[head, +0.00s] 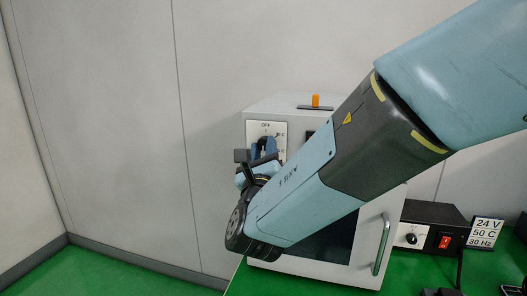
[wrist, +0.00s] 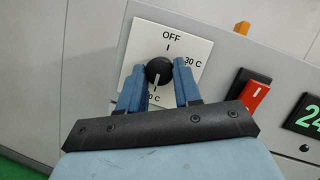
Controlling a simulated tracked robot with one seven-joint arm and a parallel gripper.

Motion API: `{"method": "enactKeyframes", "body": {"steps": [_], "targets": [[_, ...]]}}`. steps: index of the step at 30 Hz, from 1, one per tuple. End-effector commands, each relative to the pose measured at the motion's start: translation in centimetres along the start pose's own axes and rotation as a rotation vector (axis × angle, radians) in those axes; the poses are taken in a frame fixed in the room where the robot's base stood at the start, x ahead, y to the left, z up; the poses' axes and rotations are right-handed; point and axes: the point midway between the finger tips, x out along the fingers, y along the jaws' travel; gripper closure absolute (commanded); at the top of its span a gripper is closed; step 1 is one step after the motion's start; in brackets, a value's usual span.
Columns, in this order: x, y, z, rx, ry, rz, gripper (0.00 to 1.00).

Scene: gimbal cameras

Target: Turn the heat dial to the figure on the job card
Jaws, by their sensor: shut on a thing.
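The heat dial is a black knob (wrist: 159,71) on a white plate (wrist: 191,48) on the cabinet front. OFF is marked at its top and 30 C at its right; a lower mark ending in "0 C" is partly hidden. The knob's white pointer points down, near that lower mark. My gripper (wrist: 159,78) is shut on the knob, one blue finger at each side. In the head view my gripper (head: 259,160) covers much of the dial plate (head: 280,130). The job card (head: 486,232) at the right reads 24 V, 50 C, 30 Hz.
The pale cabinet (head: 285,107) has an orange item (head: 315,100) on top and a door handle (head: 382,244). A black box (head: 436,217) with a small knob and red switch stands right. A red rocker (wrist: 256,95) and green display (wrist: 308,114) sit beside the dial.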

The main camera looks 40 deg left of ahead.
Motion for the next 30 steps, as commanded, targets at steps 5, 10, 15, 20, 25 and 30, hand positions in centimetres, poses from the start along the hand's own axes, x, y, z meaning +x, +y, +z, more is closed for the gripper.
{"method": "enactKeyframes", "body": {"steps": [5, 10, 15, 20, 25, 30], "targets": [[0.0, 0.1, 0.0, 0.001, -0.001, 0.002, 0.59], [0.0, 0.1, 0.0, 0.001, 0.000, 0.001, 0.43], [0.0, 0.0, 0.0, 0.001, 0.000, 0.001, 0.42], [-0.3, 0.1, 0.0, 0.001, 0.000, 0.001, 0.42], [-2.2, 0.0, 0.0, 0.001, 0.000, 0.001, 0.42], [-5.5, 0.1, -0.1, 0.000, 0.001, 0.003, 0.42]]}}
